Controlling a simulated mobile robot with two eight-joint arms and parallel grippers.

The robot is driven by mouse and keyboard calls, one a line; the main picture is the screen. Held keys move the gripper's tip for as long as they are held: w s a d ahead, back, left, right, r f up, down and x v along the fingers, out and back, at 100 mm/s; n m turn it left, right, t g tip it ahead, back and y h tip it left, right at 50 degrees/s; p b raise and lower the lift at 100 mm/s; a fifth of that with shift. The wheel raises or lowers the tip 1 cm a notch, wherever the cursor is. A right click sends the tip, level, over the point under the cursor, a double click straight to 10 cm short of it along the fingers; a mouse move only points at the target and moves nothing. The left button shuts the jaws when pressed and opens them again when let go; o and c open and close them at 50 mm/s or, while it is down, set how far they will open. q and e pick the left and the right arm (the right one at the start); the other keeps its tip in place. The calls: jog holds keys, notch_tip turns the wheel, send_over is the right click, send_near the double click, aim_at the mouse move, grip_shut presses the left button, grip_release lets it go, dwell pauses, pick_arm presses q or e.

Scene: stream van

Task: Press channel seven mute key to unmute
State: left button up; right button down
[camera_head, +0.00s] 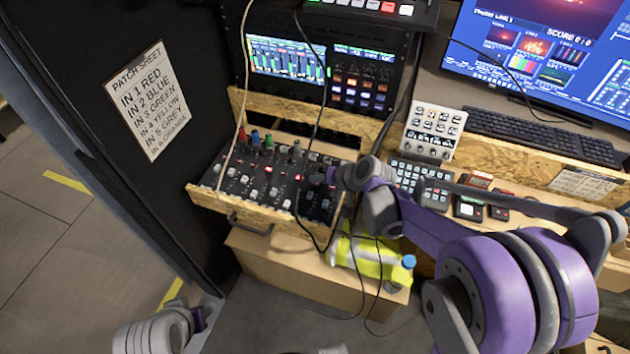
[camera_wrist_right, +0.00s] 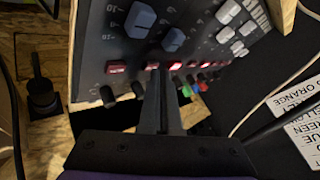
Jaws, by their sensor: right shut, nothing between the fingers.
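The audio mixer (camera_head: 262,187) sits in a wooden tray, with coloured knobs at its back, white fader caps and a row of keys. In the right wrist view the mixer (camera_wrist_right: 185,20) shows a row of red mute keys, several brightly lit. One key at the left (camera_wrist_right: 115,68) looks dimmer. My right gripper (camera_head: 320,177) is over the right part of the mixer. It is shut and empty, its fingertips (camera_wrist_right: 157,72) close by a lit red key (camera_wrist_right: 152,65); contact cannot be told. Channel numbers are not readable. My left gripper (camera_head: 203,318) is low at the left, partly visible.
A white button pad (camera_head: 434,131) and a dark keypad (camera_head: 415,180) stand right of the mixer. Black cables hang across the mixer's right part. A yellow bundle with a bottle (camera_head: 372,258) lies below. The patch sheet (camera_head: 147,100) is on the left wall.

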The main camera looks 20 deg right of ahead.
jog(key=shift+r+p, duration=0.35)
jog(key=shift+r, duration=0.25)
jog(key=shift+r, duration=0.1)
notch_tip(320, 180, up, 6)
jog(key=p, duration=0.4)
dwell(0.4)
jog(key=n+g+h, duration=0.1)
jog(key=h, duration=0.1)
send_near(318, 185)
jog(key=s+a+r, duration=0.3)
jog(key=s+r, duration=0.3)
jog(key=s, duration=0.1)
jog(key=s+d+f+n+g+h+p, duration=0.1)
jog(key=s+d+h, duration=0.1)
jog(key=s, duration=1.1)
jog(key=shift+d+f+n+h+p, duration=0.15)
jog(key=shift+d+n+h+p, duration=0.15)
jog(key=shift+d, duration=0.15)
